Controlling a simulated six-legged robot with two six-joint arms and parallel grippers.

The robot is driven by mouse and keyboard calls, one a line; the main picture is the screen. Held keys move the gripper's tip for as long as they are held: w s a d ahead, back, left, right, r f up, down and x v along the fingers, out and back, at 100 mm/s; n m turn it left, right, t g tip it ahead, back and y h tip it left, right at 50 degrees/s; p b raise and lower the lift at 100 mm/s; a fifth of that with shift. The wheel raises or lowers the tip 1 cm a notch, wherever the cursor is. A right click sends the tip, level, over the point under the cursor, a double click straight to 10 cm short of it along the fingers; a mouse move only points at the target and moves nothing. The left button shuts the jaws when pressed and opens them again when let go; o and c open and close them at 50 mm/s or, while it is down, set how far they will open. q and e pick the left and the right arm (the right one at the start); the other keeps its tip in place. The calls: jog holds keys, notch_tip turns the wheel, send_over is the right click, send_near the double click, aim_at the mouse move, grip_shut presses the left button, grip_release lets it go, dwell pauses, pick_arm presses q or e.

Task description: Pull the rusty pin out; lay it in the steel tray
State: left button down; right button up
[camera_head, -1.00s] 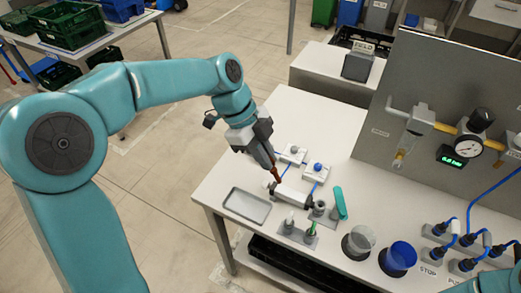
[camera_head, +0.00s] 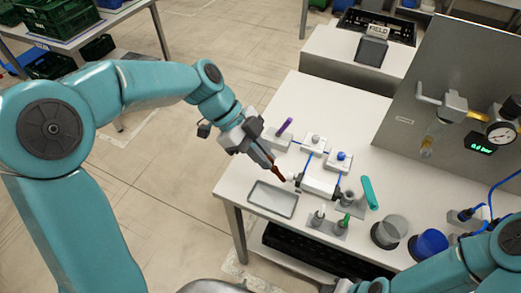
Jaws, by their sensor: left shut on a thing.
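My left gripper (camera_head: 270,163) points down to the right and is shut on the rusty pin (camera_head: 279,173), a short reddish-brown rod. The pin's lower end is close to the left end of a white and grey cylinder (camera_head: 320,184). A small gap seems to lie between them, but I cannot tell for sure whether they touch. The steel tray (camera_head: 273,211) is a shallow grey rectangle, empty, just below the pin in the picture. My right arm shows at the lower right, with its fingers out of the frame.
A purple peg (camera_head: 285,125), two small valve blocks (camera_head: 313,142) with blue hoses, and a teal rod (camera_head: 370,192) stand around the cylinder. Grey (camera_head: 389,231) and blue (camera_head: 429,244) cups are at the right. A gauge panel (camera_head: 440,120) rises behind. The table's far left is clear.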

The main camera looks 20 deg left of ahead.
pick_arm(q)
jog(key=shift+w+d+f, duration=0.1)
jog(key=shift+d+f, duration=0.05)
jog(key=shift+f, duration=0.05)
jog(key=shift+f+b, duration=0.45)
jog(key=shift+f, duration=0.15)
notch_tip(320, 180, down, 8)
jog(key=b, duration=0.7)
jog(key=shift+f, duration=0.2)
jog(key=shift+r, duration=0.1)
jog(key=c, duration=1.1)
grip_release()
